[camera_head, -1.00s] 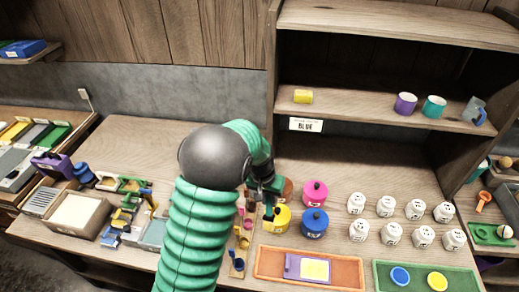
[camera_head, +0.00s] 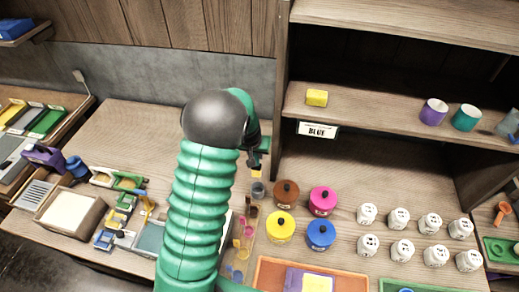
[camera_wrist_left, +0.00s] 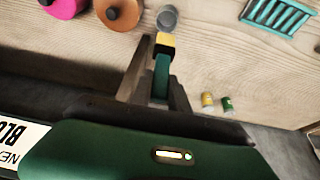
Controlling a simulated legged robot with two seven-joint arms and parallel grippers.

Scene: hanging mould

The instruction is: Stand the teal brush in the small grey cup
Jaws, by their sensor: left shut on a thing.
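My left gripper (camera_head: 256,158) is shut on the teal brush (camera_wrist_left: 161,76), whose teal handle lies between the fingers in the left wrist view. The brush's yellow end (camera_wrist_left: 165,40) points away from the gripper, toward the small grey cup (camera_wrist_left: 167,18). In the head view the yellow end shows just below the gripper, and the small grey cup (camera_head: 258,189) stands on the bench just below that. The brush appears apart from the cup, above it. My left arm hides part of the bench. My right gripper is not in view.
Brown (camera_head: 286,193), pink (camera_head: 323,200), yellow (camera_head: 280,226) and blue (camera_head: 321,233) lidded pots stand close right of the cup. Several white jars (camera_head: 402,252) are farther right. A shelf (camera_head: 380,108) rises behind. A teal rack (camera_wrist_left: 280,14) lies near the cup.

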